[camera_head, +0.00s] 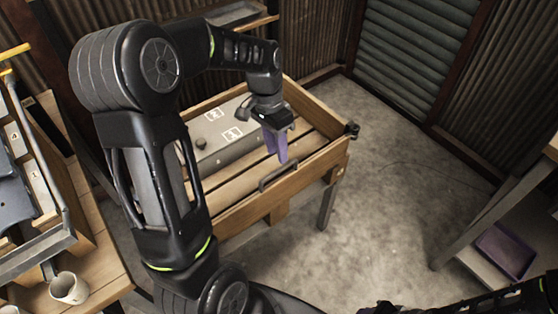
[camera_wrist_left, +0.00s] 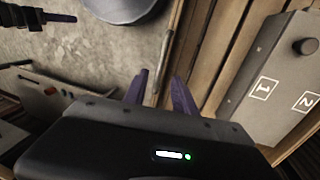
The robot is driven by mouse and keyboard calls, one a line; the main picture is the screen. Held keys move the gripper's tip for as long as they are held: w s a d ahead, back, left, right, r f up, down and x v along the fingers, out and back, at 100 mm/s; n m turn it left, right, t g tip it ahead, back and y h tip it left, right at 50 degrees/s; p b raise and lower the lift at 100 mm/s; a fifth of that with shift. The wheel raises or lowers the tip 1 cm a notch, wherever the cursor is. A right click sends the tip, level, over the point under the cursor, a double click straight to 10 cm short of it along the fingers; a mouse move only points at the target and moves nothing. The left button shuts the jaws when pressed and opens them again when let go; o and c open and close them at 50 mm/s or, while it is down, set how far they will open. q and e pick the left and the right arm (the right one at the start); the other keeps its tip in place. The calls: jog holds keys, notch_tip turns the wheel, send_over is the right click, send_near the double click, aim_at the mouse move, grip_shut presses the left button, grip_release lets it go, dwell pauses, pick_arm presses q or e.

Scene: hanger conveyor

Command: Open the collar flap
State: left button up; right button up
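My left gripper (camera_head: 279,150) hangs over the slatted wooden table, fingers pointing down, with nothing seen between them. In the left wrist view, the purple fingers of the left gripper (camera_wrist_left: 160,88) stand apart. A grey box (camera_head: 219,137) with a black knob and white number labels 1 and 2 lies on the slats, left of the gripper and apart from it. The box also shows at the right of the wrist view (camera_wrist_left: 266,112). I cannot make out a collar flap. My right gripper (camera_wrist_left: 62,18) shows small at the wrist view's top left; its opening is unclear.
The wooden table (camera_head: 300,177) has raised edges, a front metal handle (camera_head: 278,174) and a dark corner fitting (camera_head: 352,130). A bench with a cup (camera_head: 69,289) stands left. A purple tray (camera_head: 505,251) lies on a right shelf. Open concrete floor (camera_head: 375,190) lies between.

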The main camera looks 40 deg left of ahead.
aim_at(280, 168)
pick_arm(q)
jog(key=shift+s+d+f, duration=0.1)
jog(key=shift+d+f, duration=0.1)
jog(key=shift+f, duration=0.95)
jog(key=shift+d+f, duration=0.2)
jog(key=shift+f, duration=0.95)
jog(key=shift+c, duration=0.3)
grip_shut()
